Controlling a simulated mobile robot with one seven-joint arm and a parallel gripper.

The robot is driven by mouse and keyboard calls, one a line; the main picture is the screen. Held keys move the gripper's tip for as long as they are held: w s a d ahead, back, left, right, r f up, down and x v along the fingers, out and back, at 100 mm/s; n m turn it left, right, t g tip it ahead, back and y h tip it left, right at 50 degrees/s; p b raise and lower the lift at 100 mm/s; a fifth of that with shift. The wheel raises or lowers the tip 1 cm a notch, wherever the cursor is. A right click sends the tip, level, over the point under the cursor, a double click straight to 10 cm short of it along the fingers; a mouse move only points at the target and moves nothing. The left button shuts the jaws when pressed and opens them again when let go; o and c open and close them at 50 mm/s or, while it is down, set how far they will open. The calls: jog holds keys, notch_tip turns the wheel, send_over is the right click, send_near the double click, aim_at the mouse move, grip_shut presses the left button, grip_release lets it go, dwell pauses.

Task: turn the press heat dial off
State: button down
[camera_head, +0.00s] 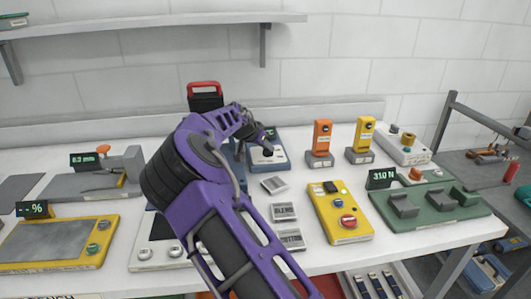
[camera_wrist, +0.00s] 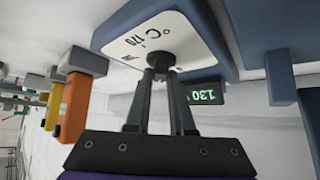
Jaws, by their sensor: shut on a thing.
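The heat dial (camera_wrist: 158,59) is a small dark round knob on a white panel (camera_wrist: 130,35) of a blue housing in the wrist view. The panel is marked "°C" and "170", seen upside down. My gripper (camera_wrist: 162,72) is shut on the dial, one finger on each side, and the fingers hide most of it. A green display (camera_wrist: 207,92) beyond reads about 130. In the head view the blue and white unit (camera_head: 275,158) stands behind my arm. My gripper (camera_head: 267,148) is at its top face, and the dial is hidden there.
Orange (camera_head: 322,138) and yellow (camera_head: 362,134) handheld units stand right of the press unit. A yellow box with a red knob (camera_head: 345,222) and a green fixture (camera_head: 440,212) lie nearer. Small labelled plates (camera_head: 284,212) lie close to my arm. A wall shelf (camera_head: 150,22) hangs above.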

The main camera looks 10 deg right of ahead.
jog(key=n+t+y+b, duration=0.1)
jog(key=n+b, duration=0.1)
jog(key=n+t+y+b, duration=0.1)
jog(key=n+y, duration=0.1)
jog(key=n, duration=0.1)
jog(key=shift+s+d+y+b, duration=0.1)
jog(key=shift+d+y+b, duration=0.2)
jog(key=shift+d+b, duration=0.1)
jog(key=shift+n+y, duration=1)
jog(key=shift+n, duration=0.5)
jog(key=shift+n+y+b, duration=0.3)
jog(key=c, duration=0.8)
grip_release()
jog(key=v, duration=0.8)
jog(key=p+v, duration=0.1)
jog(key=v, duration=0.8)
jog(key=shift+s, duration=0.4)
